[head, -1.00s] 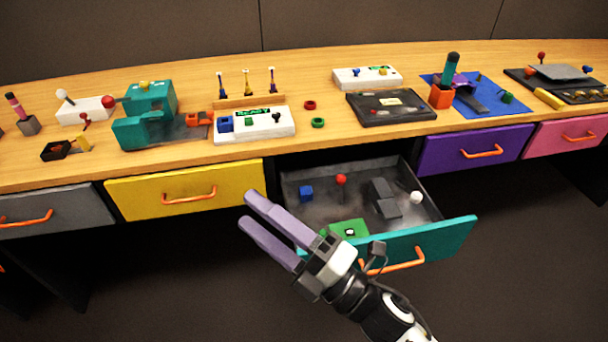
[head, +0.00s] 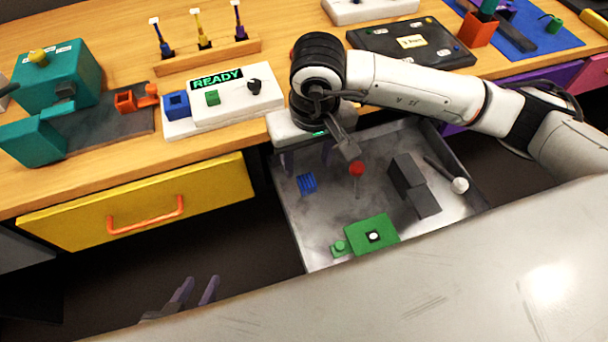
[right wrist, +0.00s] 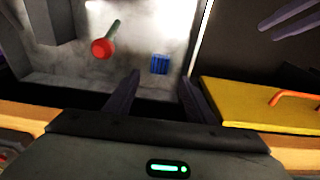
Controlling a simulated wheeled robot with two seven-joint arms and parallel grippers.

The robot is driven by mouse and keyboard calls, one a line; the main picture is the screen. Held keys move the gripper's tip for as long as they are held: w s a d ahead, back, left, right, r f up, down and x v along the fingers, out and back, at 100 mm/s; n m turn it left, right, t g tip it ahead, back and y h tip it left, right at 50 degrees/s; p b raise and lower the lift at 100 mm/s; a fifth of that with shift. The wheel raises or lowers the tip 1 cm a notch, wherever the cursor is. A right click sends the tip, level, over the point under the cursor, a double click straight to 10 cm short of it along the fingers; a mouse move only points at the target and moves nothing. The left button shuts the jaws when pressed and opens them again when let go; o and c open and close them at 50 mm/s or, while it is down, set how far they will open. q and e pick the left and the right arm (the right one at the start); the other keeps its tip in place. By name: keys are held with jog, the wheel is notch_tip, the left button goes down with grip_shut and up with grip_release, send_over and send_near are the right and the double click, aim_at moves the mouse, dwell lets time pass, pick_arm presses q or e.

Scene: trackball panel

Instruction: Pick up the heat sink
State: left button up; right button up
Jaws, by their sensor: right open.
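The heat sink, a small blue finned block (head: 306,183), lies in the left part of the open drawer (head: 290,224). In the right wrist view the heat sink (right wrist: 159,64) shows just beyond and between the fingertips. My right gripper (right wrist: 160,79) is open and empty, with one finger to each side of the heat sink in that view. In the head view my right gripper (head: 306,161) hangs over the drawer's back left, partly hidden by its wrist. My left gripper (head: 196,284) is open and empty at the lower left, away from the drawer.
The drawer also holds a red-knobbed stick (head: 357,169), a grey stepped block (head: 414,185), a white-ended stick (head: 459,185) and a green board (head: 372,235). The shut yellow drawer (head: 140,205) is to the left. The white READY panel (head: 237,105) stands on the counter above.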

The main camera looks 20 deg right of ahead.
aim_at(307, 181)
jog(key=f, duration=0.7)
jog(key=shift+w+d+f, duration=0.1)
jog(key=shift+w+f, duration=0.25)
jog(key=shift+w, duration=0.05)
jog(key=shift+c, duration=0.3)
jog(key=c, duration=1.1)
